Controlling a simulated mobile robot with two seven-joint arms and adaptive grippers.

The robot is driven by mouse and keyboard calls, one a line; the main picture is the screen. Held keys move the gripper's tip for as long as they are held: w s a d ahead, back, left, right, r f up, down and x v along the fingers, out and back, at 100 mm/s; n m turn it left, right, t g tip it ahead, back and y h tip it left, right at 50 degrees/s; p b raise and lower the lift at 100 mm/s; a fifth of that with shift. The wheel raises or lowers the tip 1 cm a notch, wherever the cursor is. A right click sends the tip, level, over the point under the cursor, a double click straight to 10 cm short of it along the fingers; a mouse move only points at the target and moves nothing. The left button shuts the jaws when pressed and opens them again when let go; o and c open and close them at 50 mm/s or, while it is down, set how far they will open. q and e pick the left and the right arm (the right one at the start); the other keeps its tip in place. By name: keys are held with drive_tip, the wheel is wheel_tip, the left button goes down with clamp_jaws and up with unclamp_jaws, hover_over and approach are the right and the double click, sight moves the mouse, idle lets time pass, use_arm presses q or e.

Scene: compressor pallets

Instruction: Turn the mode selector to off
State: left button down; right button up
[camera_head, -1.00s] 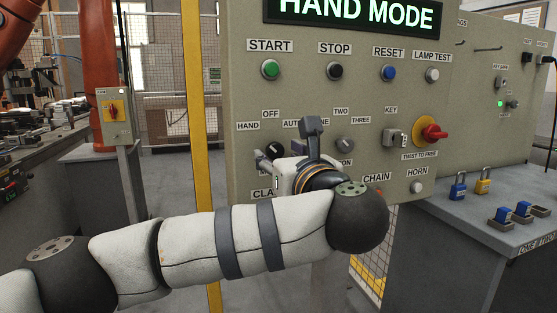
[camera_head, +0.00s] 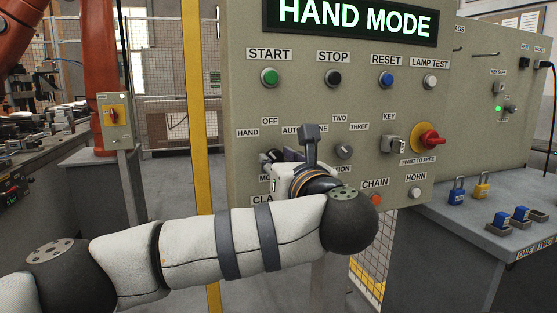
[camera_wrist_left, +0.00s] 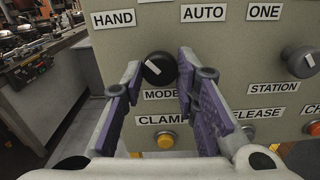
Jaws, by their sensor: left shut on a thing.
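The mode selector (camera_wrist_left: 160,68) is a round black knob with a white pointer line on the grey control panel (camera_head: 300,107). Its line slants to the upper left, toward the HAND label. In the wrist view my left gripper (camera_wrist_left: 159,75) has its purple-padded fingers on both sides of the knob, shut on it. In the head view the left gripper (camera_head: 275,159) is at the panel and partly covers the knob and the labels below it. The display (camera_head: 354,18) reads HAND MODE. The OFF label (camera_head: 270,121) is above the selector. My right gripper is not in view.
A station selector (camera_head: 344,151), a key switch (camera_head: 393,145) and a red emergency stop (camera_head: 430,138) sit to the right. Below the selector is a yellow clamp button (camera_wrist_left: 165,140). Start (camera_head: 270,77) and stop (camera_head: 333,78) buttons are above. A yellow post (camera_head: 203,150) stands left of the panel.

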use_arm(q)
drive_tip(key=m+p, duration=0.1)
drive_tip(key=m, duration=0.1)
drive_tip(key=m+p, duration=0.2)
drive_tip(key=shift+s+r, duration=0.1)
drive_tip(key=shift+r, duration=0.3)
drive_tip(key=shift+f+m+p, duration=0.1)
drive_tip(key=shift+m+p, duration=0.35)
drive_tip(key=shift+m, duration=0.75)
drive_tip(key=shift+f+m+p, duration=0.2)
drive_tip(key=shift+m+p, duration=0.1)
drive_tip(key=shift+m, duration=0.4)
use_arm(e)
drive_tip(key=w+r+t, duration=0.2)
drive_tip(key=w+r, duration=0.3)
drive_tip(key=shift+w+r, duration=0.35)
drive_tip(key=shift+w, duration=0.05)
use_arm(q)
drive_tip(key=shift+f, duration=0.1)
drive_tip(key=c, duration=1.2)
unclamp_jaws()
drive_tip(key=shift+c, duration=0.2)
